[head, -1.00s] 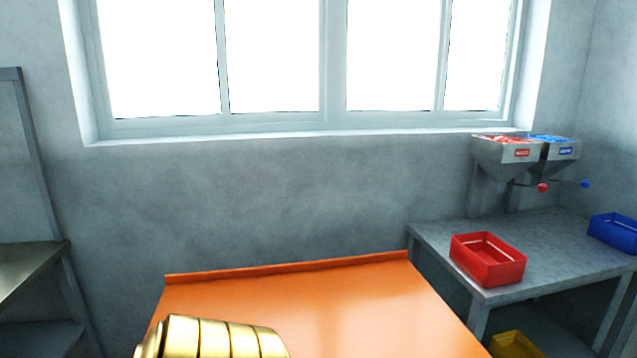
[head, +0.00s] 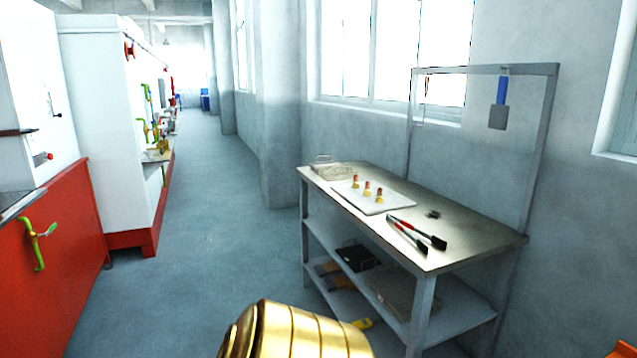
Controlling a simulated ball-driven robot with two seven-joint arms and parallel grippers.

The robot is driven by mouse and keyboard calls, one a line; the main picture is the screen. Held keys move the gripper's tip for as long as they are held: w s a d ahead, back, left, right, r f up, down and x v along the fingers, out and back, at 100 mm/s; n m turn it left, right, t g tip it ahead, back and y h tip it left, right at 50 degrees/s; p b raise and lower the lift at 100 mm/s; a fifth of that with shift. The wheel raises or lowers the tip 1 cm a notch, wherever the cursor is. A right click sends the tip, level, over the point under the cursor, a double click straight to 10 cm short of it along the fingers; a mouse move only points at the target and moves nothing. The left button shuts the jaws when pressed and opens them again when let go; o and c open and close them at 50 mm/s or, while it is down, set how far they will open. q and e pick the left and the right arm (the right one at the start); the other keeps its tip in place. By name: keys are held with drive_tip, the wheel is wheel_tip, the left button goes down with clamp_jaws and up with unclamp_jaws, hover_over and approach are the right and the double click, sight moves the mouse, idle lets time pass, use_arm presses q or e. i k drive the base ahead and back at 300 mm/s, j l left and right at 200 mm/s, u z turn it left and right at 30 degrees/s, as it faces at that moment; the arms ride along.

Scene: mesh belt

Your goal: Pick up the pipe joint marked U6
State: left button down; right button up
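No pipe joint marked U6 can be made out in the head view. Several small red-and-yellow pieces (head: 367,190) stand in a row on a white board (head: 392,204) on a metal table; I cannot tell what they are and no marking is readable. Neither of my grippers is in view. A gold ringed part of my own body shows at the bottom edge.
The metal table (head: 465,240) stands at the right, with tongs (head: 418,233) and a mesh basket (head: 332,171) on top. Its lower shelves hold dark items. A red-and-white machine (head: 110,140) lines the left. The aisle floor (head: 205,220) between is clear.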

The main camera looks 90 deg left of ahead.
sight(356, 185)
drive_tip(key=u, duration=2.45)
drive_tip(key=i, duration=0.15)
drive_tip(key=j+u, duration=0.05)
